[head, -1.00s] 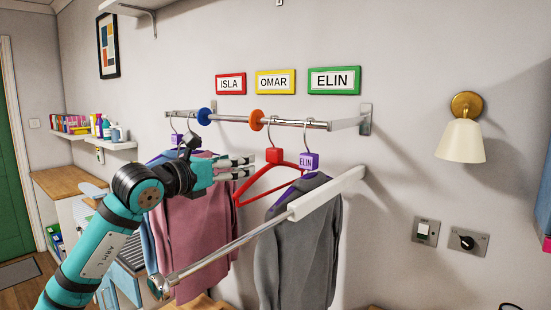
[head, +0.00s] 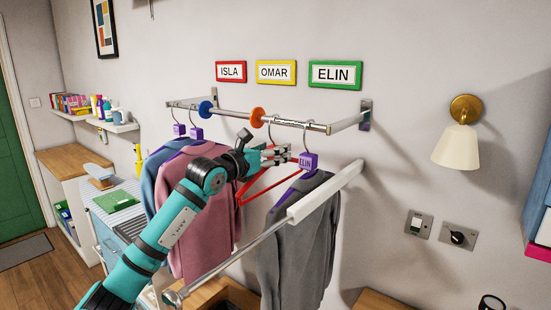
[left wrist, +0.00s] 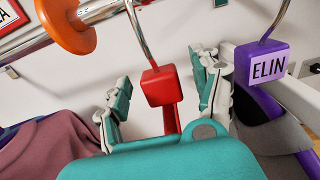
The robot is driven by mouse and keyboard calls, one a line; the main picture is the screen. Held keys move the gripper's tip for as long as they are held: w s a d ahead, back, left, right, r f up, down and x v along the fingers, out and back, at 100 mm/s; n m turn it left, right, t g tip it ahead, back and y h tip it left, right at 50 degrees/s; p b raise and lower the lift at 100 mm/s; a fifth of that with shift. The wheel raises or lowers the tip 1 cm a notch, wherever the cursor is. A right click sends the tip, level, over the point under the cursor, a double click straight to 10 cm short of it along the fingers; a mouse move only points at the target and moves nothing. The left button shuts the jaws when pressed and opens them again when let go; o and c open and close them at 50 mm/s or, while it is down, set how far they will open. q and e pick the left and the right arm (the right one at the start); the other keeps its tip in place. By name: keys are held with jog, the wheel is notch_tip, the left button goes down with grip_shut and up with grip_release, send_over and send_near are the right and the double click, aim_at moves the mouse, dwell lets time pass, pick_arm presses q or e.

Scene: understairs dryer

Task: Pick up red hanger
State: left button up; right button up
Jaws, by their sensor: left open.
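The red hanger (head: 256,186) hangs empty from the rail, between the pink sweater and the grey one; my left gripper hides its top in the head view. In the left wrist view its red block (left wrist: 161,86) and metal hook show between the fingers. My left gripper (head: 284,154) is open around the block, one finger on each side; it also shows in the left wrist view (left wrist: 165,92). I see clear gaps beside the block. My right gripper is not in view.
A purple hanger block labelled ELIN (left wrist: 267,66) with a grey sweater (head: 298,240) is close to the right finger. An orange disc (head: 257,117) and a blue disc (head: 206,111) sit on the rail (head: 290,122). A white-and-metal bar (head: 325,190) runs in front. A pink sweater (head: 190,235) hangs left.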

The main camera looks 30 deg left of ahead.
pick_arm(q)
jog(key=shift+s, duration=0.1)
jog(key=shift+c, duration=1.1)
jog(key=c, duration=1.1)
jog(key=shift+o, duration=0.2)
